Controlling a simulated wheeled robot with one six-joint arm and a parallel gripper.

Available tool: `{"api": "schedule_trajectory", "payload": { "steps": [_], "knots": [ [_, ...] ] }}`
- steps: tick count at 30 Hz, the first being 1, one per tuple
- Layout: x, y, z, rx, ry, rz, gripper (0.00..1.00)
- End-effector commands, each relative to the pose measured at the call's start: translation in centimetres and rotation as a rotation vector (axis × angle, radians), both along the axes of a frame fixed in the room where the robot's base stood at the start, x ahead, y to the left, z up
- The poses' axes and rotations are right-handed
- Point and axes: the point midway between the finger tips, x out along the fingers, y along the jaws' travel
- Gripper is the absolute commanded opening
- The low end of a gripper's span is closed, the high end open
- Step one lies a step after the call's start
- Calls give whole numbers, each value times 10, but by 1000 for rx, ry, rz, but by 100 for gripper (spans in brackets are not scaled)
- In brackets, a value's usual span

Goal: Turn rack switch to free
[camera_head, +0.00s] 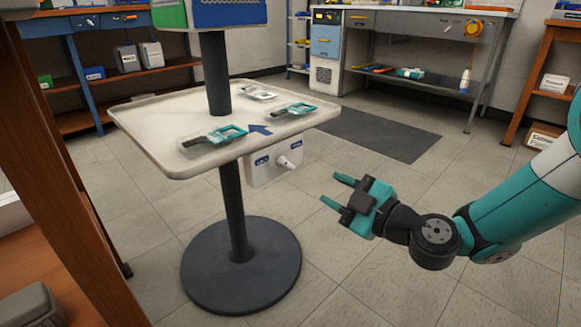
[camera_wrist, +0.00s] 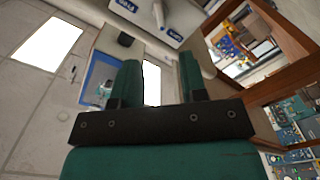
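The rack is a pale tray (camera_head: 130,115) on a dark post with a round base. Under its front edge hangs a white switch box (camera_head: 258,177) with two blue labels, too small to read surely. A white switch handle (camera_head: 289,163) sticks out of the box; its setting is unclear. My gripper (camera_head: 336,190) is open and empty, to the right of the handle and slightly lower, apart from it. In the wrist view, the gripper (camera_wrist: 160,75) shows two spread teal fingers, with the switch box (camera_wrist: 180,28) and handle (camera_wrist: 158,14) at the top, beyond the fingertips.
Several teal-handled devices in clear packs, including one pack (camera_head: 212,138), lie on the tray. A blue arrow (camera_head: 259,129) marks it. A dark mat (camera_head: 380,135) and workbench (camera_head: 420,25) are behind. The floor between gripper and switch is clear.

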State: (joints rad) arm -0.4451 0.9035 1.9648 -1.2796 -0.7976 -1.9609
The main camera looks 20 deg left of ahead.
Motion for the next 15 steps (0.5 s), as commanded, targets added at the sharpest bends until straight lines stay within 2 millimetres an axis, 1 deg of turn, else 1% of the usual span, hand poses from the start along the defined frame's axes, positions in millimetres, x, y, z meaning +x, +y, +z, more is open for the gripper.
{"api": "schedule_trajectory", "payload": {
  "steps": [1, 9, 12, 15],
  "knots": [
    [3, 13, 2, 3, -7, 5, 39],
    [27, 69, 0, 3, -6, 4, 39],
    [34, 87, -1, 1, -5, 3, 39],
    [40, 101, -2, 1, -2, 3, 39]
  ]
}}
